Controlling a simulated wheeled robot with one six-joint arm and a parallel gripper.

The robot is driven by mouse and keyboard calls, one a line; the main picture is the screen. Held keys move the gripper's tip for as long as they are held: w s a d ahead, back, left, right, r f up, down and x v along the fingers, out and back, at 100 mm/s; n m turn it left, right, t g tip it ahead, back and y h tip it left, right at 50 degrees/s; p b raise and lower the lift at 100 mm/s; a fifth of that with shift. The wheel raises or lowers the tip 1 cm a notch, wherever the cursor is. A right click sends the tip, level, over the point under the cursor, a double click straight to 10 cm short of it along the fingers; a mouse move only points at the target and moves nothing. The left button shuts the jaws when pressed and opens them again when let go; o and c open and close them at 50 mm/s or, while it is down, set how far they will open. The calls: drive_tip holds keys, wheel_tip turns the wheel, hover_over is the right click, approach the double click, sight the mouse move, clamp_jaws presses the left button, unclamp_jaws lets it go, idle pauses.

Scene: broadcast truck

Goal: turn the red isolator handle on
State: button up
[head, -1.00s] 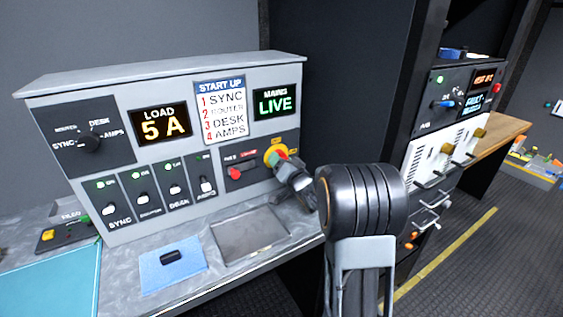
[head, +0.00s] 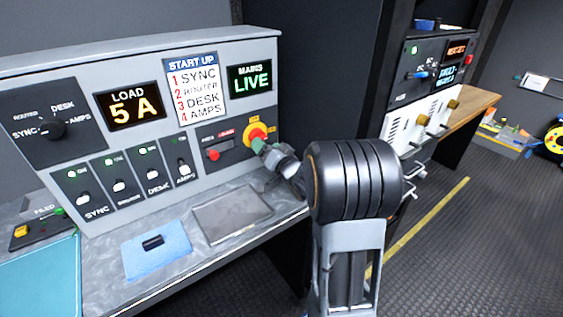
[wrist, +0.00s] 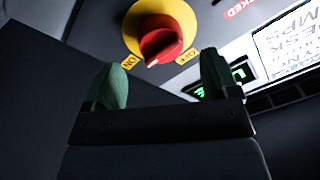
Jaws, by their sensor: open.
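The red isolator handle (head: 256,133) is a round knob on a yellow disc at the right end of the grey panel. In the wrist view the handle (wrist: 163,40) has a white pointer mark that sits between the ON label (wrist: 129,61) and the OFF label (wrist: 187,56), somewhat nearer ON. My gripper (head: 261,147) is just in front of and below the handle in the head view. In the wrist view my gripper (wrist: 160,78) has its green fingertips wide apart, with nothing between them, and the handle shows beyond them, apparently clear of both.
Several toggle switches (head: 119,186) line the panel's lower front. The MAINS display (head: 249,78) reads LIVE; the LOAD display (head: 129,106) reads 5 A.

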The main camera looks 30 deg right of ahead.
drive_tip(key=s+d+f, duration=0.1)
drive_tip(key=s, duration=0.8)
drive_tip(key=shift+s, duration=0.15)
drive_tip(key=s+a+r+n+g+h+p, duration=0.1)
drive_tip(key=s+a+r+n+g+p, duration=0.2)
drive_tip(key=s+a+g, duration=1)
drive_tip(key=s+n+g+p, duration=0.2)
drive_tip(key=s+p, duration=0.1)
drive_tip(key=p, duration=0.1)
drive_tip(key=shift+s+a+r+n+g+h+p, duration=0.15)
drive_tip(key=shift+s+a+n+g+h+p, duration=0.15)
drive_tip(key=shift+a+n+h+p, duration=0.1)
drive_tip(key=shift+c, duration=0.4)
idle(0.8)
